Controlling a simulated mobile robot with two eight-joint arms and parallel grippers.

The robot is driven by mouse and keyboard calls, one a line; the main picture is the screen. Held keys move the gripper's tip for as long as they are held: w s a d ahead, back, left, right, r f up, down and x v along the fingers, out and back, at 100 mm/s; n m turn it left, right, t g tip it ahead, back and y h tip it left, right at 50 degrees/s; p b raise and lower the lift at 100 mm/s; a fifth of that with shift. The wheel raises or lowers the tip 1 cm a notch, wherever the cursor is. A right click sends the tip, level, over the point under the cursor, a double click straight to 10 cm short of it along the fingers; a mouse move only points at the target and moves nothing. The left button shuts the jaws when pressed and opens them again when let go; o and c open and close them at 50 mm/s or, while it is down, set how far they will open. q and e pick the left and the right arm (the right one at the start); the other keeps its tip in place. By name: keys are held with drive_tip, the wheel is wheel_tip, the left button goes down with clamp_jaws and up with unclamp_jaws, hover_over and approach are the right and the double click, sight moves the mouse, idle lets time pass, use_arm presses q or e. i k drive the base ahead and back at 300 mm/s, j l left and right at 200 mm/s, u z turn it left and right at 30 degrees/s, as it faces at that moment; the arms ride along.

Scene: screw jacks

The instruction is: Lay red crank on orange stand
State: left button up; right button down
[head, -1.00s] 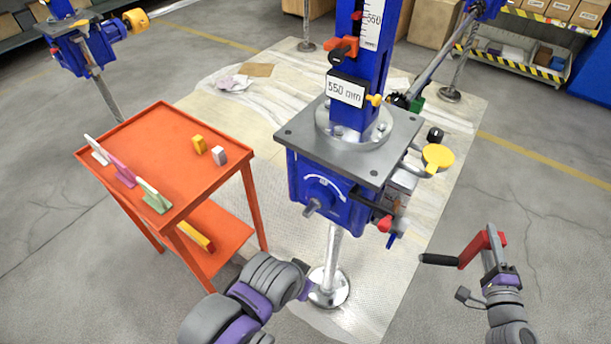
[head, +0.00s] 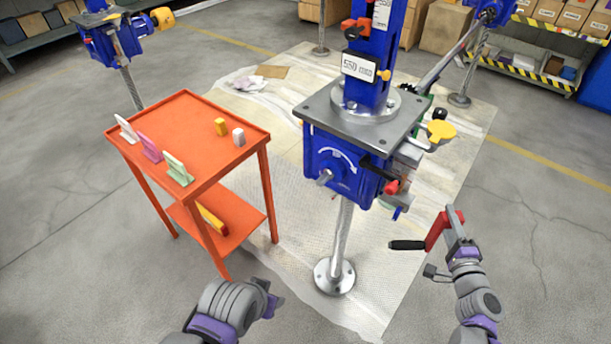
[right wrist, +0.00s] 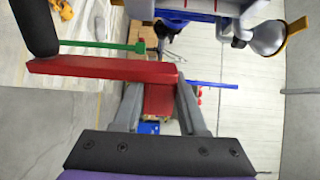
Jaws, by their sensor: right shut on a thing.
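The red crank (head: 438,228) with a black handle is held in my right gripper (head: 458,245), at the lower right of the head view. In the right wrist view its red arm (right wrist: 100,70) lies across the two grey fingers (right wrist: 158,108), which are shut on its red end block. The black handle (right wrist: 35,25) points up at the left there. The orange stand (head: 195,186) is at the left of the head view, well apart from the crank. My left gripper (head: 270,300) is low in the head view, empty-looking, in front of the stand; its fingers are too unclear to read.
Three small upright plates, one of them green (head: 178,170), line the stand's left side. The blue screw jack (head: 340,165) rises between the stand and the crank. The stand top's middle and front are bare.

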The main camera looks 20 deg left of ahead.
sight(185, 145)
drive_tip(key=k+j+u, duration=0.15)
drive_tip(key=u, duration=0.85)
